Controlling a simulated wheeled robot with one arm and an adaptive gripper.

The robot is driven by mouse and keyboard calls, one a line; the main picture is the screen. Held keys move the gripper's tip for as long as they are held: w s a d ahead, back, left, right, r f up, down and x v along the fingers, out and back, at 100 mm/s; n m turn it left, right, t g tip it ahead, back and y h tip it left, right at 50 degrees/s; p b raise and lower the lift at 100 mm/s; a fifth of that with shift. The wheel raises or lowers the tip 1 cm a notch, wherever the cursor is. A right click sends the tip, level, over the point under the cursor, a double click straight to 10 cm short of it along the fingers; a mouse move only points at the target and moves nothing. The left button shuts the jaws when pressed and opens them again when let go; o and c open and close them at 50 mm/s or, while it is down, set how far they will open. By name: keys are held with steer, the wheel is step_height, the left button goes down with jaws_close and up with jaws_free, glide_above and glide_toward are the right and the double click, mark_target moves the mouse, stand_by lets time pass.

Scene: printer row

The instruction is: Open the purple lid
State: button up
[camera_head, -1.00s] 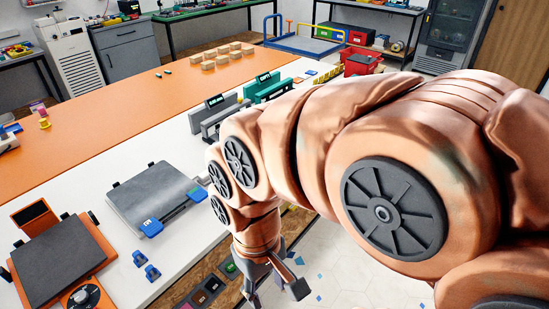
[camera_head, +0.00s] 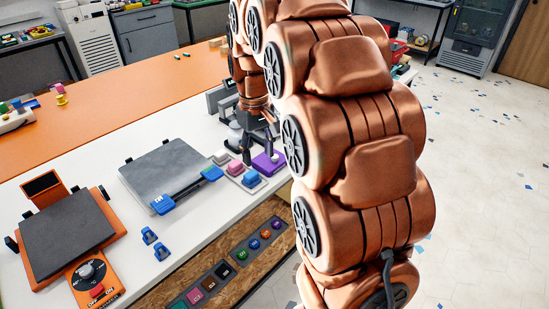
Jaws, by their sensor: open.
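The gripper partly covers the piece. I cannot tell whether the fingers touch it or whether it is raised.
A grey flat machine (camera_head: 168,172) with blue handles and an orange machine (camera_head: 70,232) stand further left. Coloured buttons (camera_head: 254,243) line the front panel below.

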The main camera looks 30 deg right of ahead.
steer(key=b, duration=0.3)
glide_toward(275, 156)
steer(key=shift+s+a+f+t, duration=0.15)
steer(key=shift+s+a+t, duration=0.15)
steer(key=shift+s+a, duration=0.25)
steer(key=shift+w+d+f, duration=0.3)
steer(key=shift+d, duration=0.15)
steer(key=shift+f, duration=3.85)
jaws_close()
